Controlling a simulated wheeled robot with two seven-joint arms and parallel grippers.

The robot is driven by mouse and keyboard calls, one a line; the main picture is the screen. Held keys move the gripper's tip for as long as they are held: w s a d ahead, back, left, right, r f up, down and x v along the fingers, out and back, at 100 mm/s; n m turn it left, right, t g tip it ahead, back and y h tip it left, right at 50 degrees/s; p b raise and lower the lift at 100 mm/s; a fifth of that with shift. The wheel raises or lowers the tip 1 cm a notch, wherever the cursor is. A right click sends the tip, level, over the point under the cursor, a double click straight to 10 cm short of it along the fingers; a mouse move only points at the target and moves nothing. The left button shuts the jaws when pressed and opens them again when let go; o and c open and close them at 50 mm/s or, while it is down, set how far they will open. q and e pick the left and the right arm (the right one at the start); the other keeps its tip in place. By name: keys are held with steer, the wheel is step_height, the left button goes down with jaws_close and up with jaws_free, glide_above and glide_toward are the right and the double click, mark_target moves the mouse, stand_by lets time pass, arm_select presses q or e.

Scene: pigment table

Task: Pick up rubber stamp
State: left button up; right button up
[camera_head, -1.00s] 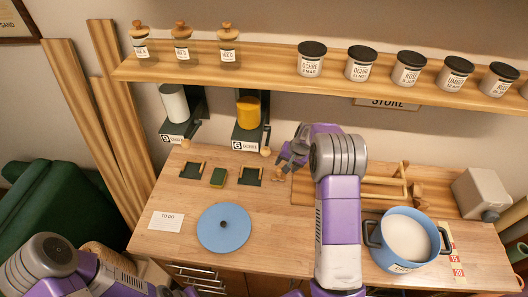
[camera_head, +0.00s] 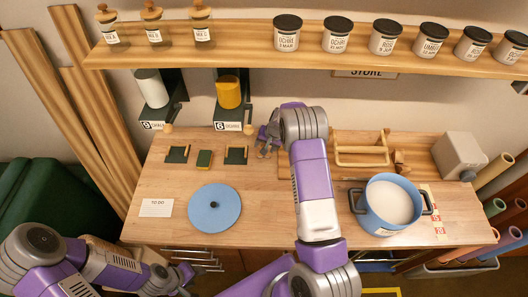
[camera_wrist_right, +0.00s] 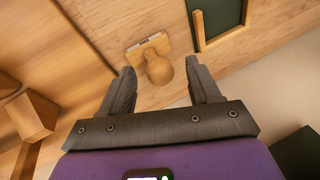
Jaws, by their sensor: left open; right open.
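The rubber stamp (camera_wrist_right: 158,68) has a round wooden knob on a flat wooden base and stands on the table in the right wrist view. My right gripper (camera_wrist_right: 162,80) is open and empty, its two fingers on either side of the knob, with gaps between knob and fingers. In the head view my right gripper (camera_head: 265,142) is low over the table, right of the dark green trays, and the stamp is mostly hidden by it. My left gripper (camera_head: 184,276) is open and empty at the bottom, in front of the drawers.
A dark green tray (camera_head: 237,155) with a wooden edge lies close to the right gripper. A wooden rack (camera_head: 360,155) stands to its right. A blue disc (camera_head: 214,208) and a blue pot (camera_head: 367,215) are nearer the front. A shelf (camera_head: 260,50) with jars runs above.

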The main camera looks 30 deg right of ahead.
jaws_close()
steer(key=shift+r, duration=0.2)
stand_by(0.3)
steer(key=shift+s+a+r+b, duration=0.1)
steer(key=shift+s+r+b, duration=0.05)
steer(key=shift+r+b, duration=0.15)
step_height(320, 180, up, 6)
steer(key=shift+f+b, duration=0.15)
steer(key=shift+b, duration=0.15)
steer(key=s+a, duration=0.5)
steer(key=s, duration=0.3)
steer(key=s+a+b, duration=0.1)
steer(key=s+a, duration=0.4)
steer(key=s, duration=0.3)
steer(key=shift+s+r+b, duration=0.2)
steer(key=shift+s+b, duration=0.1)
steer(key=shift+s, duration=0.1)
steer(key=shift+a, duration=0.1)
